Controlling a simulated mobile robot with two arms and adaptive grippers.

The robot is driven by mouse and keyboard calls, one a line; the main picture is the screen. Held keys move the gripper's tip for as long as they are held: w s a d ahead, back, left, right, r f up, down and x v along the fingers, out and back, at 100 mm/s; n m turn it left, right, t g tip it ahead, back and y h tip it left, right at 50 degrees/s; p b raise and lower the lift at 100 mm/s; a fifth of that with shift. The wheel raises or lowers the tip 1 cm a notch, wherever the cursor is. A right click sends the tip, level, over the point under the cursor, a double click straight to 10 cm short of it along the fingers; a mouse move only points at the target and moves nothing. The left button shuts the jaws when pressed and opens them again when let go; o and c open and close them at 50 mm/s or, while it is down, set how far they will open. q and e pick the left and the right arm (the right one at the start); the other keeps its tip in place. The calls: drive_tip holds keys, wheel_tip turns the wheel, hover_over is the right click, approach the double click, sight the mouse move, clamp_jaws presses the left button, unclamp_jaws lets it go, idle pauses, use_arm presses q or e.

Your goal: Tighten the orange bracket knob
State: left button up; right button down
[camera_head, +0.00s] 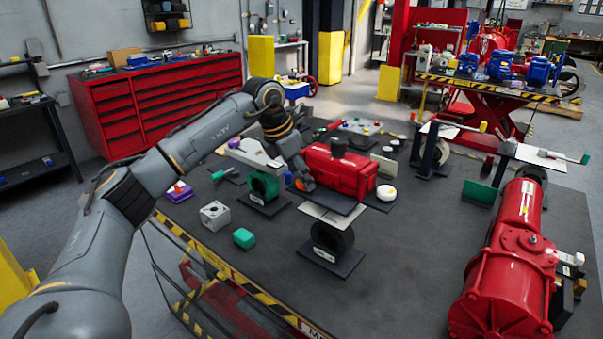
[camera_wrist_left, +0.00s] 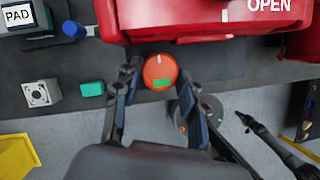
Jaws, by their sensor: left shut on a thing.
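The orange bracket knob (camera_wrist_left: 160,71) is round, with a green patch on its lower face. It sits just below a large red body (camera_wrist_left: 215,18) in the left wrist view. My left gripper (camera_wrist_left: 160,75) has one finger on each side of the knob and is shut on it. In the head view my left gripper (camera_head: 301,180) is at the left end of the red actuator (camera_head: 345,172); the knob is hard to make out there. My right gripper is not in the head view; a dark jointed shape at the lower right of the wrist view may be it.
A grey block (camera_head: 214,214), a green block (camera_head: 244,238) and a green ring on a stand (camera_head: 264,187) are near the left gripper. A black ring stand (camera_head: 331,245) is in front. A large red actuator (camera_head: 505,275) is at the right.

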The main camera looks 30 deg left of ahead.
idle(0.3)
use_arm(q)
drive_tip(key=o, duration=1.1)
drive_tip(key=shift+o, duration=0.2)
drive_tip(key=v, duration=1.2)
drive_tip(key=shift+a, duration=0.1)
